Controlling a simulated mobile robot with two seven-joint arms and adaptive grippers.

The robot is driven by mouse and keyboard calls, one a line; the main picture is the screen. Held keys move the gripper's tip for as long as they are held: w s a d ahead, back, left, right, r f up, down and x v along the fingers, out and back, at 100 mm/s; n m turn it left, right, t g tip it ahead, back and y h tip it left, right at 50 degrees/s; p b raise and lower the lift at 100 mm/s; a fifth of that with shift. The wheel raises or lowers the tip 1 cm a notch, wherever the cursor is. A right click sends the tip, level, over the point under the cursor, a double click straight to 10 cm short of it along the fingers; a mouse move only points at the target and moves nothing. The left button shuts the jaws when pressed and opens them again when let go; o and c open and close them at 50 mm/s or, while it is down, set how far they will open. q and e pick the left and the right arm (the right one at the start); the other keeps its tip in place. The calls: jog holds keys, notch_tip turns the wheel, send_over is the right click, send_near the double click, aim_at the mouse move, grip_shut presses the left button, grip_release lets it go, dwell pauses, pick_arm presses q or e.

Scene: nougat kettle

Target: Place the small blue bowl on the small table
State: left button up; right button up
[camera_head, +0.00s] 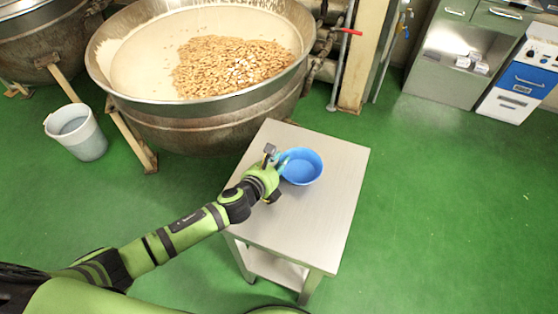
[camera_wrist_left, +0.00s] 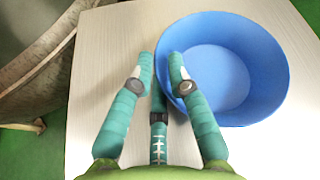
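The small blue bowl (camera_head: 302,167) is upright over the far half of the small table (camera_head: 318,217) and appears to rest on its top. It also shows large at the right in the left wrist view (camera_wrist_left: 238,70). My left gripper (camera_head: 281,163) is at the bowl's left edge. In the left wrist view its teal fingers (camera_wrist_left: 160,68) reach the bowl's left rim, the right finger overlapping the wall and the left finger just outside it. A third finger lies between and below them. Whether they pinch the rim cannot be told. My right gripper is out of view.
A large metal kettle (camera_head: 205,118) holding brown pieces stands just behind and left of the table. A pale bucket (camera_head: 80,135) is on the green floor at the left. Grey cabinets (camera_head: 455,55) are at the back right. The table's near half is clear.

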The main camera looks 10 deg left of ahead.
pick_arm(q)
jog(key=v, duration=1.1)
jog(key=shift+a, duration=0.1)
jog(key=shift+s+a+r, duration=0.1)
jog(key=shift+s+r, duration=0.15)
jog(key=shift+s, duration=0.2)
